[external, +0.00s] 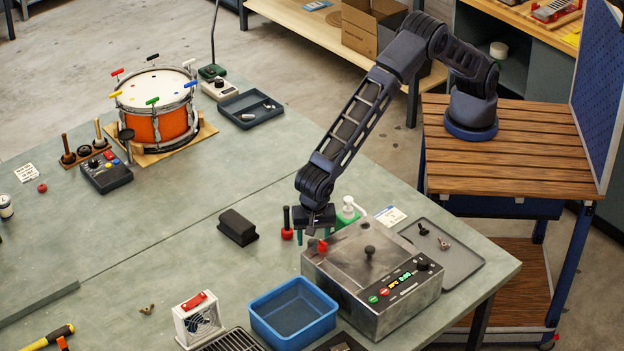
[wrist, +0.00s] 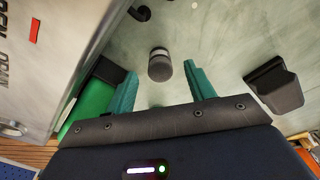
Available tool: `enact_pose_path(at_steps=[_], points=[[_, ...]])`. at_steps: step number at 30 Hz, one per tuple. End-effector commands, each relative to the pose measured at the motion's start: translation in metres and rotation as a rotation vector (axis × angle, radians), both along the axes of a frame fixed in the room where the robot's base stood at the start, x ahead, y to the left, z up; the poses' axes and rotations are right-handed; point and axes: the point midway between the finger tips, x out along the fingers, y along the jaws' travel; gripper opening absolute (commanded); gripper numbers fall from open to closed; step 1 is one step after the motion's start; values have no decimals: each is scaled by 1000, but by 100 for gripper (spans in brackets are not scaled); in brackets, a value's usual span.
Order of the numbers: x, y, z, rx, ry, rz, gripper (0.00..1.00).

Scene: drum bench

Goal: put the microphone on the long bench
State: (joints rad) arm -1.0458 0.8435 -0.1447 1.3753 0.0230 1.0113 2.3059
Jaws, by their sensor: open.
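A dark upright piece with a red base (external: 287,224), which may be the microphone, stands on the grey-green table just left of my gripper (external: 316,240). In the wrist view a dark round-topped cylinder (wrist: 160,65), probably the same piece, shows beyond and between my green fingertips (wrist: 163,83). My gripper is open, with nothing between its fingers, pointing down beside the metal box (external: 345,262). I cannot tell its exact height. A long low wooden bench (external: 290,14), possibly the task's bench, stands at the back, partly hidden by my arm.
A blue bin (external: 293,308) and a small fan (external: 198,318) are in front. An orange drum (external: 158,126) stands farther back. The table's middle is mostly clear.

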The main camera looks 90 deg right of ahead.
Motion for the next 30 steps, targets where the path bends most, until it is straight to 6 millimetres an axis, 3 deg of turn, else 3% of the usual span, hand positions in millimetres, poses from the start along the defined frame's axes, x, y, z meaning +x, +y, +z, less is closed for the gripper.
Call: enact_pose_path(at_steps=[6,14,15,22,24,30], points=[[1,-5,-30,0,0,0,54],[1,-6,-35,0,0,0,54],[1,-6,-35,0,0,0,52],[1,-6,-35,0,-1,0,7],[1,-6,-35,1,-1,0,2],[1,-6,-34,1,-1,0,2]])
